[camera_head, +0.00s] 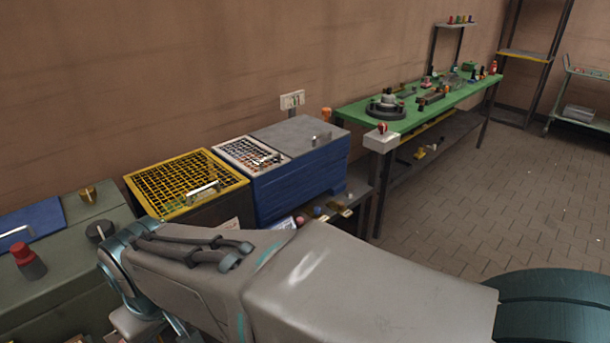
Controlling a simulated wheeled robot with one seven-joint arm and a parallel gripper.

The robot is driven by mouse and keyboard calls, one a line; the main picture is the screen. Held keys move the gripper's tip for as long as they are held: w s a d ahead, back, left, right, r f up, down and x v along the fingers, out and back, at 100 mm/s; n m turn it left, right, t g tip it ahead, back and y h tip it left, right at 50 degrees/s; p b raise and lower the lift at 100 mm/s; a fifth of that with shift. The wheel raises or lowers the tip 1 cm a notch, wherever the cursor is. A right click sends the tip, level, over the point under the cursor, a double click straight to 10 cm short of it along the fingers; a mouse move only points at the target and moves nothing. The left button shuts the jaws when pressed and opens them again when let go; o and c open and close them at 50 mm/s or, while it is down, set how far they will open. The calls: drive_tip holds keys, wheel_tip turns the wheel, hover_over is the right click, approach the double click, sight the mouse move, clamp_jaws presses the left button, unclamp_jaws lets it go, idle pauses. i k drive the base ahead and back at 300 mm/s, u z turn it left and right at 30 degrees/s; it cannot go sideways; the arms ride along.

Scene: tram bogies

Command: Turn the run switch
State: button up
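A round black knob (100,231) stands on top of a grey-green cabinet (75,262) at the left, just beyond my arm's bent joint; it may be the run switch. A red-capped grey button or knob (28,260) and a brass knob (88,194) are on the same cabinet. A white box with a red knob (381,138) is at the near corner of the green bench; which of these is the run switch is not clear from labels. My arm crosses the lower picture from the right to the left. My gripper cannot be made out.
A yellow-framed grid box (185,183) and a blue box with a grey lid (300,180) stand right of the cabinet. A green bench (420,110) with parts runs along the wall. A blue plate (30,221) lies at far left. The brick floor (490,190) is open at right.

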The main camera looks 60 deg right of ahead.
sight(383, 127)
drive_tip(key=z, duration=2.35)
drive_tip(key=k, duration=0.3)
drive_tip(key=z, duration=1)
drive_tip(key=i, duration=1.85)
drive_tip(key=u, duration=0.25)
drive_tip(key=i, duration=1.15)
drive_tip(key=u, duration=1.55)
drive_tip(key=i, duration=0.65)
drive_tip(key=u, duration=0.55)
